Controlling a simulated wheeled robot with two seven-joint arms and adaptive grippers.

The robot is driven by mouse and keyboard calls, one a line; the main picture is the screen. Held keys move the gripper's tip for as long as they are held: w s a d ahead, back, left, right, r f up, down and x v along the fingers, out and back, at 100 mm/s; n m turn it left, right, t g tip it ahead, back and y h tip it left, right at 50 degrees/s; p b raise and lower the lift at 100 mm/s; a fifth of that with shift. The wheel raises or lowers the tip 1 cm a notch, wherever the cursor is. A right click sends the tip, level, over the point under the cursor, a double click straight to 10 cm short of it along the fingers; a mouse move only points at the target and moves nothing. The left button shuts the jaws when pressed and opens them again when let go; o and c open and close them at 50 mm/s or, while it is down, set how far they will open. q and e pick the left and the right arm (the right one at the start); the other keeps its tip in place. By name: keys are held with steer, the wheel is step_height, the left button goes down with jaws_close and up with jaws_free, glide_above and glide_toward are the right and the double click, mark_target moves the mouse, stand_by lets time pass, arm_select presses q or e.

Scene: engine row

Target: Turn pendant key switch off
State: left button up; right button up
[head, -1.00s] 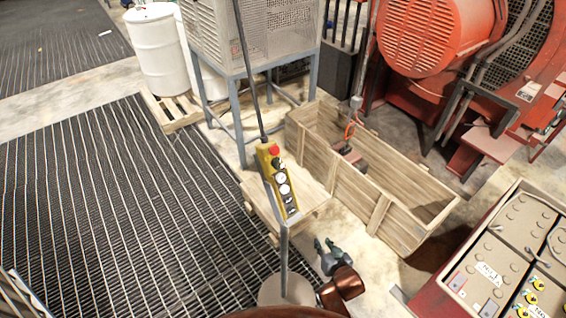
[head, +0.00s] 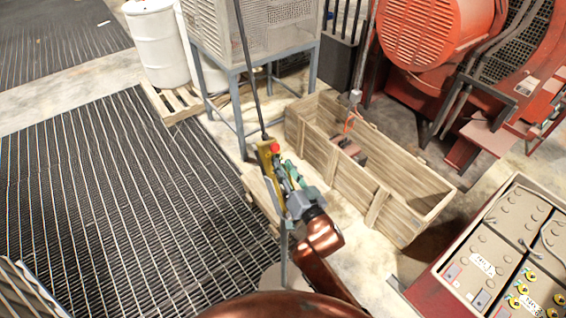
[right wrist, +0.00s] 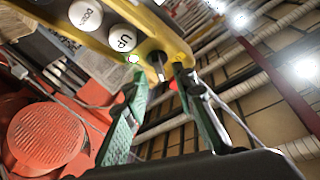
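The yellow pendant (head: 264,154) hangs on its dark cable near a metal post in the head view. Its red button shows at the top; my right gripper covers most of its face. In the right wrist view the pendant (right wrist: 105,22) crosses the top, with white UP and DOWN buttons. The dark key switch (right wrist: 157,64) shows between the fingertips. My right gripper (right wrist: 158,70) is open, its green-padded fingers on either side of the key. Whether they touch it I cannot tell. It also shows in the head view (head: 284,172). My left gripper is not in view.
A long wooden crate (head: 425,222) stands right of the pendant. A metal cage on a blue-grey frame (head: 238,100) stands behind it. Red machinery (head: 425,35) is at the back right, a battery box (head: 430,275) at the lower right. Dark grating (head: 110,200) covers the left floor.

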steer(key=shift+x, duration=0.75)
steer(key=shift+c, duration=0.5)
jaws_close()
